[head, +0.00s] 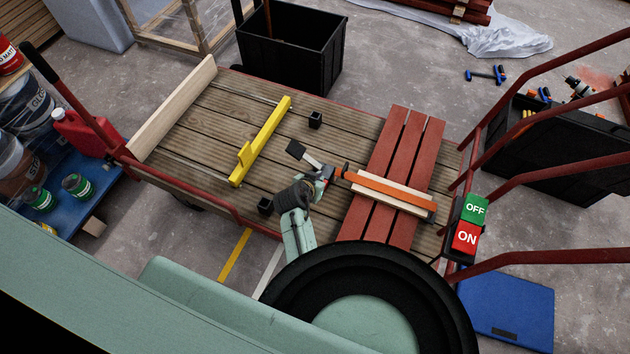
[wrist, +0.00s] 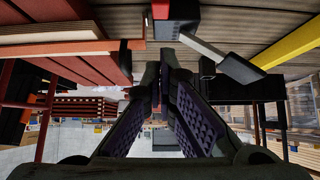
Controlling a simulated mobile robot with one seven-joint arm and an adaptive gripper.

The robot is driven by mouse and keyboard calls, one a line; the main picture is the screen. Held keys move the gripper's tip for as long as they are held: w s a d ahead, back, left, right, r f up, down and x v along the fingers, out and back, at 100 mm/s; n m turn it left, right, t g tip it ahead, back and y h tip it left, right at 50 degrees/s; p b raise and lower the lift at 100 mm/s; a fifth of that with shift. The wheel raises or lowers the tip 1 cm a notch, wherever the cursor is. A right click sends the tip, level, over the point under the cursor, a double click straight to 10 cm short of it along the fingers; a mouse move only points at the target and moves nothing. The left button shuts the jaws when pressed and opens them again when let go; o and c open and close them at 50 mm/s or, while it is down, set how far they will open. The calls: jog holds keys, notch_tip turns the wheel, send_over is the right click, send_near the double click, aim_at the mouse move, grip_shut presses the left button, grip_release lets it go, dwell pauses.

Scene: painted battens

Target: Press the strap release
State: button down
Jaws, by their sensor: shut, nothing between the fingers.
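Several red battens (head: 390,180) lie side by side on the planked deck, with a pale wooden strip and an orange bar or strap (head: 385,187) across them. At its left end is a silver lever with a black pad (head: 296,149). The wrist view shows the lever (wrist: 215,52) sticking out beside an orange-red and black block (wrist: 162,22), with red battens (wrist: 70,55) to the left. My gripper (head: 330,173) is shut and empty at the orange bar's left end. Its fingertips (wrist: 165,58) appear close to the block; I cannot tell whether they touch. No separate release button can be made out.
A yellow bar (head: 262,140) and a small black block (head: 315,120) lie on the deck (head: 215,130). Red rails and an OFF/ON switch box (head: 468,225) stand at the right. A black bin (head: 290,60) stands beyond the deck.

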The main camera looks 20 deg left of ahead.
jog(key=shift+v, duration=1.5)
jog(key=shift+w, duration=0.1)
